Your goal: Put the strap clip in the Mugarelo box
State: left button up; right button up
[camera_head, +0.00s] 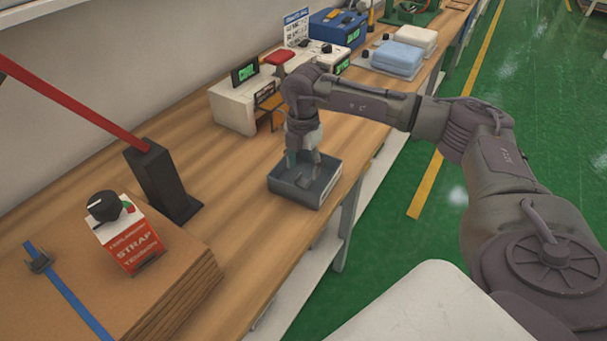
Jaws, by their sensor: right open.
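My right gripper (303,168) points down over an open dark grey box (322,193) on the workbench. Its fingers are apart and reach to or just inside the rim; the exact depth is unclear. No name is readable on this box, so I cannot tell for certain that it is the Mugarelo box. The inside of the box is partly hidden by the gripper, and I cannot make out a strap clip in it. A dark clip-like piece (39,262) sits on a blue strap (75,300) over the cardboard stack at lower left. My left gripper is out of view.
A red and white strap tensioner box (130,245) stands on the cardboard stack (190,290). A black post (165,182) with a red bar stands behind it.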

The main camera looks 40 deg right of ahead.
aim_at(303, 183)
notch_tip(303, 183, up, 8)
jog(key=shift+r+b, duration=0.25)
jog(key=shift+b, duration=0.15)
dwell(0.4)
